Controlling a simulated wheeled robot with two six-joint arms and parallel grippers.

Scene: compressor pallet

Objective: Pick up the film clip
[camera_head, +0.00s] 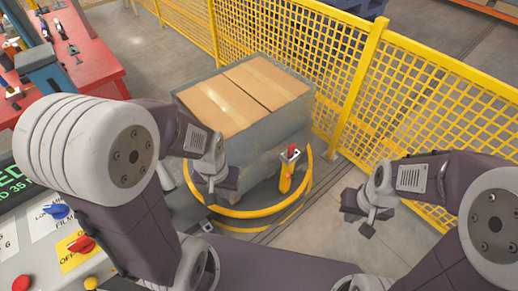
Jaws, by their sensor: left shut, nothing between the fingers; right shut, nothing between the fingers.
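I cannot pick out the film clip for certain. A yellow upright piece with a red top (289,170) stands at the near right corner of the grey box load, by the yellow ring; I cannot tell whether it is the clip. My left gripper (211,199) is shut and empty, pointing down in front of the load's near left side. My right gripper (366,228) is shut and empty, over the floor to the right of the yellow piece and apart from it.
The grey-sided load with cardboard boxes (238,97) stands inside a yellow ring (250,212). Yellow mesh fencing (420,95) runs behind and right. A control panel (50,245) with knobs is at lower left. A red table (95,55) with tools is at upper left.

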